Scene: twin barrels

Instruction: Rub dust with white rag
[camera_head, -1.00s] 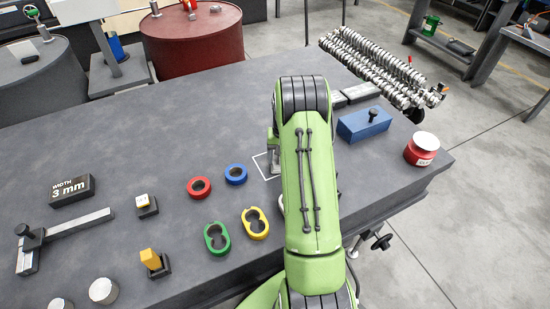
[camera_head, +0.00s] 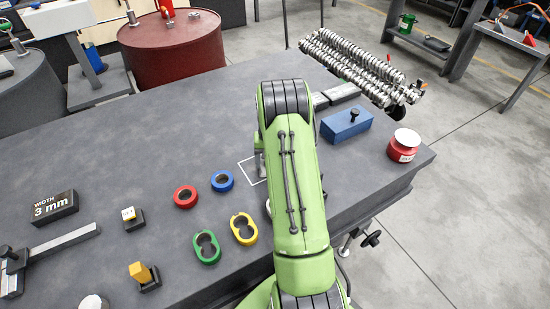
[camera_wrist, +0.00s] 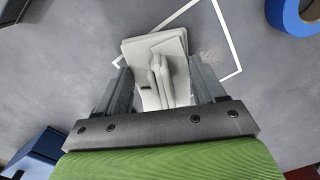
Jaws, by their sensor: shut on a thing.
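My gripper (camera_wrist: 160,80) is shut on the white rag (camera_wrist: 152,47), a folded pale cloth that sticks out between the two fingers in the wrist view. The rag is just over or on the grey tabletop; I cannot tell if it touches. A white outlined square (camera_wrist: 228,35) on the table lies around and beyond the rag. A faint brownish smudge (camera_wrist: 207,55), possibly dust, shows inside the outline, right of the rag. In the head view my green arm hides the rag and most of the gripper; the outline (camera_head: 246,172) shows partly left of the arm.
Blue ring (camera_head: 222,181), red ring (camera_head: 185,197), yellow holder (camera_head: 243,229) and green holder (camera_head: 207,247) lie left of my arm. A blue block (camera_head: 346,126) and red jar (camera_head: 403,145) stand to the right. The table's middle left is clear.

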